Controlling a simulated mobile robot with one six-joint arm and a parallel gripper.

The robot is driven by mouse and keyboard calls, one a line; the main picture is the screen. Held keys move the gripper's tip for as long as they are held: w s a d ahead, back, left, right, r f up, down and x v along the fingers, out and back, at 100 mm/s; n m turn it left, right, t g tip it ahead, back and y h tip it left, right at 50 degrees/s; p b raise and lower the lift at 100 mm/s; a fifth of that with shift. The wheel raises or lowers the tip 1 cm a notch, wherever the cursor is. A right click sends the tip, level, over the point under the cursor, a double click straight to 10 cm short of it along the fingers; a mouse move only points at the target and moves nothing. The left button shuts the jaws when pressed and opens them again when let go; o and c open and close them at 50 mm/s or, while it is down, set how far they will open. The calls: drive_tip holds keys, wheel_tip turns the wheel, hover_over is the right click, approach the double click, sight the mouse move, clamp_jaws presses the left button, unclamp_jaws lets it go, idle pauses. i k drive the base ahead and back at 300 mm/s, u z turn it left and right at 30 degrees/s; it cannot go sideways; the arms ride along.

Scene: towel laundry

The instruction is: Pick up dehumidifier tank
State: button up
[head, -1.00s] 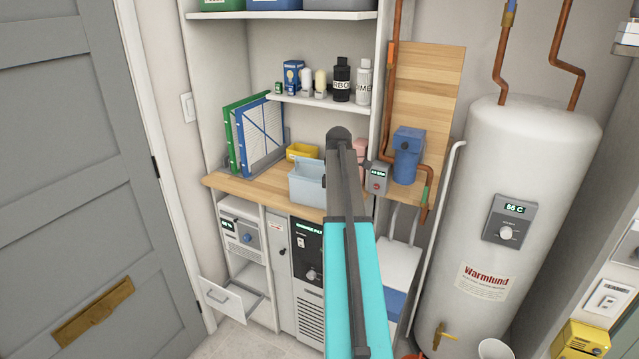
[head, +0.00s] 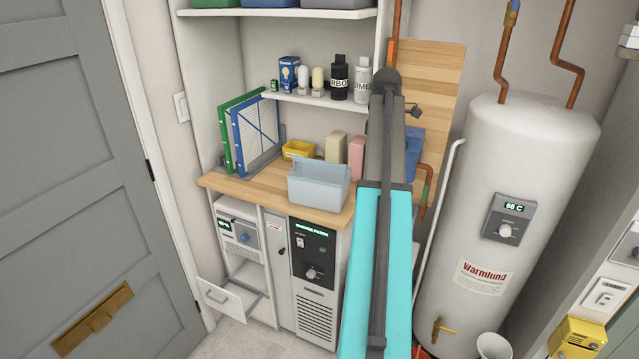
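A pale blue open-topped container (head: 319,187), which looks like the dehumidifier tank, stands upright at the front of the wooden counter (head: 232,184). The dehumidifier seems to be the white unit with a small display (head: 238,234) below the counter, at left. My teal and dark grey arm rises just right of the container, apart from it in the picture. A small dark part (head: 413,110) sticks out behind the arm's upper end and may belong to my gripper. The fingers are hidden behind the arm, so I cannot see whether they are open or shut.
Behind the container are a yellow bin (head: 299,150), a beige block (head: 335,147) and a pink one (head: 356,157). Green and blue framed filters (head: 255,135) lean at left. Bottles (head: 340,79) stand on the shelf above. A white water heater (head: 520,190) stands at right. A drawer (head: 226,298) is pulled out below.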

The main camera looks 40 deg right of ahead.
sight(314, 184)
drive_tip(key=i, duration=0.85)
drive_tip(key=u, duration=0.05)
